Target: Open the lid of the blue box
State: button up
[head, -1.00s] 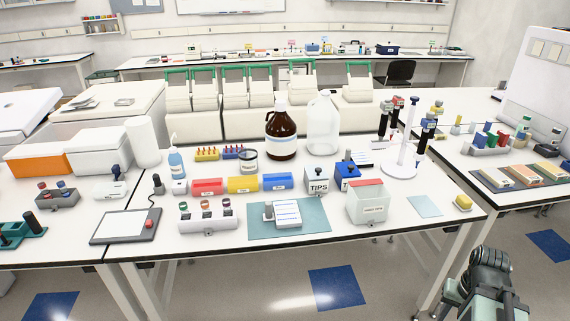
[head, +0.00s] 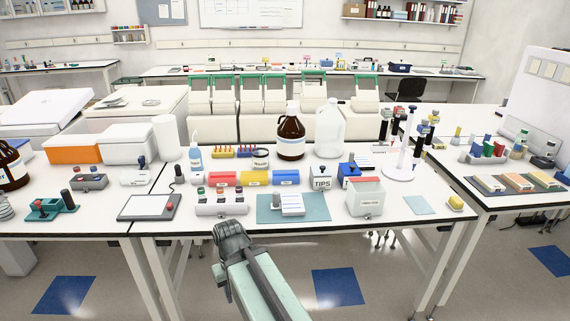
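A blue box (head: 345,171) with a dark knob on top stands on the middle bench, right of centre in the head view. Its lid looks closed. The white TIPS box (head: 321,181) stands just left of it, and a white container (head: 365,203) stands in front and covers part of its lower side. My gripper (head: 231,235) is low in the picture, at the front edge of the bench, well left of the blue box and nearer the camera. The gripper is small and dark, so its finger opening cannot be made out.
Red (head: 224,178), yellow (head: 256,178) and blue (head: 286,177) bins stand in a row. A teal mat (head: 318,208) lies at the front. Bare bench shows near the front right.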

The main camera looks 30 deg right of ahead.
aim_at(347, 169)
jog(key=u, duration=0.35)
jog(key=i, duration=1)
jog(key=z, duration=0.05)
